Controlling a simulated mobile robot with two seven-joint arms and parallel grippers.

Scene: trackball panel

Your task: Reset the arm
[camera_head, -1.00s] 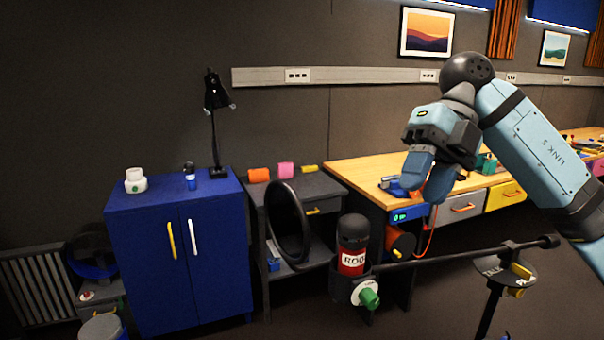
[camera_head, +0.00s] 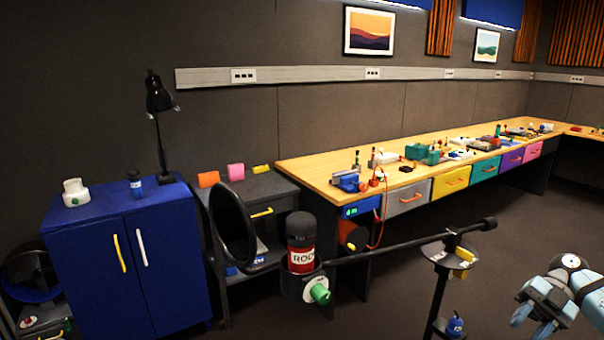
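My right gripper (camera_head: 532,322) is at the bottom right corner of the head view, low over the dark floor. It points down and to the left, and its two light blue fingers look apart with nothing between them. The lower part of the hand is close to the picture's bottom edge. My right arm comes in from the right edge, mostly out of frame. My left gripper is not in view.
A black stand with a boom (camera_head: 410,254) and a red-labelled canister (camera_head: 301,244) is left of my gripper. Behind are a long wooden workbench (camera_head: 318,172), a grey side table (camera_head: 262,187) and a blue cabinet (camera_head: 85,262).

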